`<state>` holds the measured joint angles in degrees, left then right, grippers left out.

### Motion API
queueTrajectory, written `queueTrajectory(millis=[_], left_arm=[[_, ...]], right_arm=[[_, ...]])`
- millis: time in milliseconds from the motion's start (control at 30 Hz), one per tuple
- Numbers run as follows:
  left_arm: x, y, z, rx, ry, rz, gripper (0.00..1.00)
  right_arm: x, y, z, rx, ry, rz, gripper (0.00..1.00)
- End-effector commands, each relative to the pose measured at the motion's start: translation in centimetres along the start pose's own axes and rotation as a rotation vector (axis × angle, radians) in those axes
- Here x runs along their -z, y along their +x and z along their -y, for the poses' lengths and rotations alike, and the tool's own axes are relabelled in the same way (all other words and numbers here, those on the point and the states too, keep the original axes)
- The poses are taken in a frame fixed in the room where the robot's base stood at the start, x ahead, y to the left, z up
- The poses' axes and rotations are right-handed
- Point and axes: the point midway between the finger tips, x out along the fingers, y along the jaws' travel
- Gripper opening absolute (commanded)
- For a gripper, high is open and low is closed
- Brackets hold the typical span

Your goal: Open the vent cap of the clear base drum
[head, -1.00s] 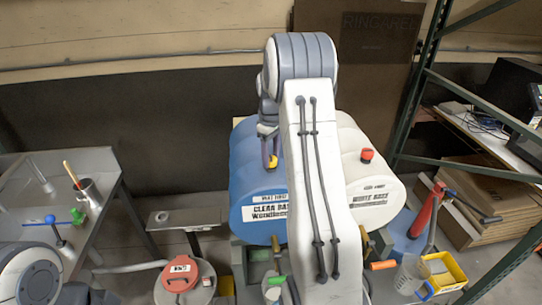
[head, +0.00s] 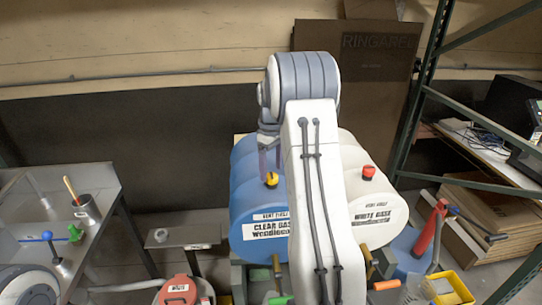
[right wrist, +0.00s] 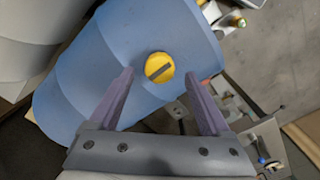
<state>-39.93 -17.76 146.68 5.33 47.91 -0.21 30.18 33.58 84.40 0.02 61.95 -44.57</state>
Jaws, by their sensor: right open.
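The clear base drum (head: 243,200) is blue and lies on its side, with a "CLEAR BASE" label on its front end. Its vent cap (head: 271,180) is yellow and sits on top of the drum. In the right wrist view the cap (right wrist: 159,67) shows a dark bar across it, and the blue drum (right wrist: 95,75) fills the middle. My right gripper (right wrist: 163,75) is open, its two purple fingers on either side of the cap's line and apart from it. In the head view the right gripper (head: 268,165) is just behind the cap, partly hidden by my arm.
A metal table (head: 100,185) with a mug (head: 87,209) is at left. A green shelf post (head: 420,110) and a yellow bin (head: 455,290) are at right.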

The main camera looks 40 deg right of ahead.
Motion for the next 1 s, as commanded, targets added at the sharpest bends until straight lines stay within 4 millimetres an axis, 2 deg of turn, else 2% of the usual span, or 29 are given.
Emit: queueTrajectory(millis=[33, 200, 400, 600, 1000], left_arm=[[0.0, 0.6, 0.1, 0.000, -0.001, 0.000, 0.00], [-0.1, 1.4, 0.1, 0.000, -0.002, 0.000, 0.00], [-0.1, 1.8, 0.1, 0.000, -0.003, 0.000, 0.00], [-0.1, 1.8, 0.1, 0.000, -0.003, 0.000, 0.00], [-0.1, 1.8, 0.1, 0.000, -0.003, 0.000, 0.00]], right_arm=[[0.1, -0.9, -0.1, -0.005, 0.000, -0.005, 0.81], [0.1, -4.4, 0.0, -0.005, -0.001, -0.005, 0.81], [0.1, -7.3, 0.0, -0.003, -0.001, -0.004, 0.81], [0.1, -8.2, 0.1, -0.001, -0.002, -0.002, 0.81], [0.1, -8.2, 0.1, -0.001, -0.001, -0.002, 0.81]])
